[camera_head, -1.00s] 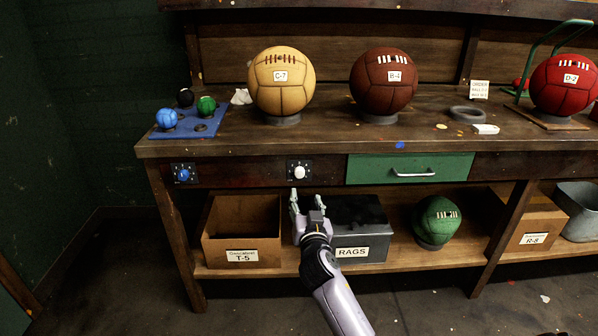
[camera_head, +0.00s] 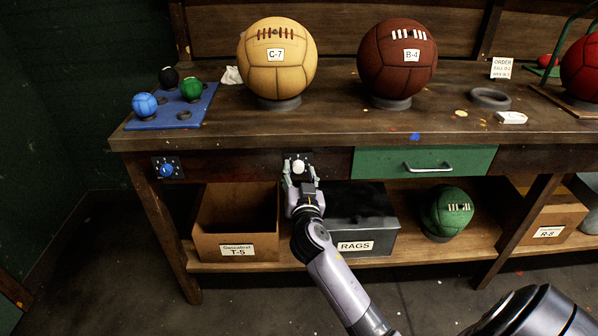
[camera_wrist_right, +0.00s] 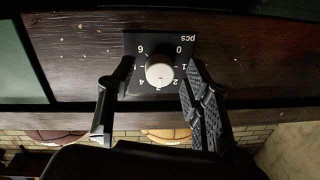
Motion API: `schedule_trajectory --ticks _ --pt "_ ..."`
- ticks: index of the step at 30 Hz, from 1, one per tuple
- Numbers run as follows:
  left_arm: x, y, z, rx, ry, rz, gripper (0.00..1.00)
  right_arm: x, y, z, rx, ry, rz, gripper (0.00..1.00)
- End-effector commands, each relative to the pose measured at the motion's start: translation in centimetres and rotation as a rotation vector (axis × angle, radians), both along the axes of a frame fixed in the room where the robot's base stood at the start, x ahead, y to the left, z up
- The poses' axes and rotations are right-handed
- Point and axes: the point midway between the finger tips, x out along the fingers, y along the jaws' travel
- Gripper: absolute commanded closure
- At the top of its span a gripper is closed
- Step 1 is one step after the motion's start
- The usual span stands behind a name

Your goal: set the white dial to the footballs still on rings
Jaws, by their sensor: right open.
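The white dial (camera_head: 298,166) is on the bench's front apron, on a black plate with numbers. In the wrist view the dial (camera_wrist_right: 159,70) sits between the two fingers of my open right gripper (camera_wrist_right: 160,75), with gaps at both sides; I cannot tell its pointer setting. In the head view my right gripper (camera_head: 299,174) is just below and around the dial. A tan football C-7 (camera_head: 277,62) and a brown football B-4 (camera_head: 397,62) rest on dark rings. Another ring (camera_head: 490,98) is empty. A red football (camera_head: 582,70) is cut off at right. My left gripper is not in view.
A blue dial (camera_head: 167,170) is left of the white one, a green drawer (camera_head: 380,163) right. A blue tray (camera_head: 150,124) holds small balls. Below are a cardboard box (camera_head: 215,242), a RAGS box (camera_head: 385,240) and a green football (camera_head: 447,212).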

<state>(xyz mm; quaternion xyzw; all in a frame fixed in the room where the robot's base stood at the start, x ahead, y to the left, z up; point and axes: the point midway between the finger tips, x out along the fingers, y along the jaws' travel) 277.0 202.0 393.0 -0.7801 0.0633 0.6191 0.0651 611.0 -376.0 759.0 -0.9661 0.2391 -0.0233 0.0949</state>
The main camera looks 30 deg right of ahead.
Motion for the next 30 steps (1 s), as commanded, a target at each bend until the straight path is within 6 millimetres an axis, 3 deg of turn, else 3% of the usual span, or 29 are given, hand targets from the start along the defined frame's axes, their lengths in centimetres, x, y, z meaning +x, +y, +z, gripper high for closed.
schedule_trajectory --ticks 21,30 --pt "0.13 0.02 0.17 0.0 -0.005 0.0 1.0 0.01 -0.02 0.02 0.0 0.0 0.0 0.99" --pt "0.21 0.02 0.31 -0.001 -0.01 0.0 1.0 0.01 -0.02 0.08 -0.02 0.012 -0.001 1.0"
